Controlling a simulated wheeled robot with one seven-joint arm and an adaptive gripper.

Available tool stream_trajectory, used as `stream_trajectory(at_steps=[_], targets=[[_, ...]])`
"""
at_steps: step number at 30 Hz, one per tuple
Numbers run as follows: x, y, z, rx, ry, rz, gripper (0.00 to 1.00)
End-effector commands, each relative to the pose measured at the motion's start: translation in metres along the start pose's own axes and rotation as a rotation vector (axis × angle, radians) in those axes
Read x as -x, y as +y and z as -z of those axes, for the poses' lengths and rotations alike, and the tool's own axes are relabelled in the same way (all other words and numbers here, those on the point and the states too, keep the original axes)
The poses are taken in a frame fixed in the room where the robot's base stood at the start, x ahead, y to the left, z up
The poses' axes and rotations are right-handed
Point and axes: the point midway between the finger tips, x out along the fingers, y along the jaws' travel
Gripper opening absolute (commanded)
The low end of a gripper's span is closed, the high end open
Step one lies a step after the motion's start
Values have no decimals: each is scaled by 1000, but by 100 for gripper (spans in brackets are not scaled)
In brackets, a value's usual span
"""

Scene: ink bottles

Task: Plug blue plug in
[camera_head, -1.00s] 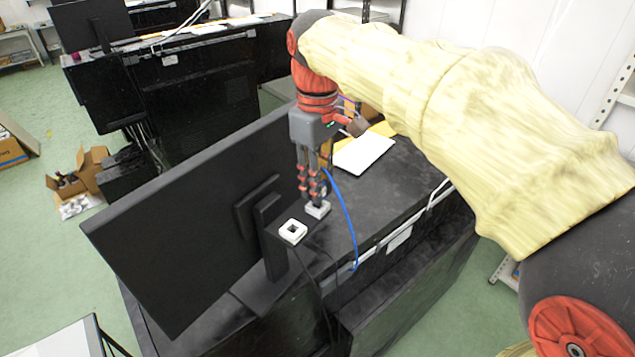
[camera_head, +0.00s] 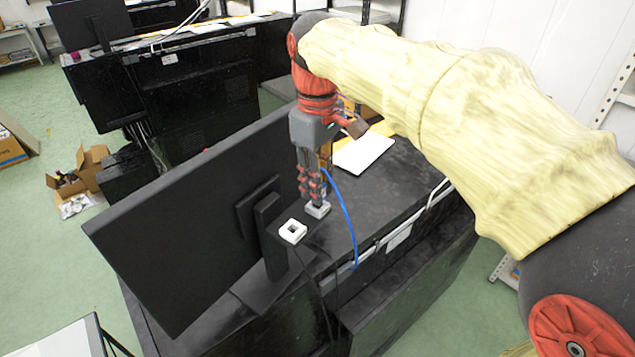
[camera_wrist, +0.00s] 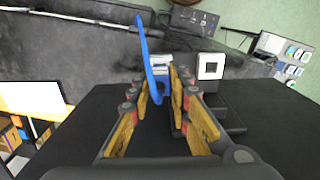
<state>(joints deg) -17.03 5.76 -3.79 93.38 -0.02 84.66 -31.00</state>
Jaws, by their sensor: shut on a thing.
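My gripper (camera_head: 314,196) points down over the black desk, with its fingertips just above a small grey-white block (camera_head: 318,210). In the wrist view its fingers (camera_wrist: 160,84) are shut on the blue plug (camera_wrist: 155,92), mostly hidden between them. The blue cable (camera_head: 347,213) arcs from the fingers down to the desk's front edge; it also shows in the wrist view (camera_wrist: 145,50). A white block with a dark square opening (camera_head: 293,231) sits beside the grey-white one. Whether the plug touches the block under the fingertips is hidden.
A large black monitor (camera_head: 190,220) stands close to my gripper on the left. A white sheet or tablet (camera_head: 363,152) lies behind on the desk (camera_head: 385,190). A dark cable runs from the white block. The desk to the right of the blue cable is mostly clear.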

Motion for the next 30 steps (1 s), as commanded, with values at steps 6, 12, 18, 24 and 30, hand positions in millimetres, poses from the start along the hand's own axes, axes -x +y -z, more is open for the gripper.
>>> stream_trajectory(at_steps=[6, 12, 18, 24, 30], targets=[[0, 0, 0, 0, 0, 0, 0], [0, 0, 0, 0, 0, 0, 0], [-3, 0, 0, 0, 1, 0, 0], [-7, 0, 0, 0, 1, 0, 0], [-8, 0, 0, 0, 1, 0, 0]])
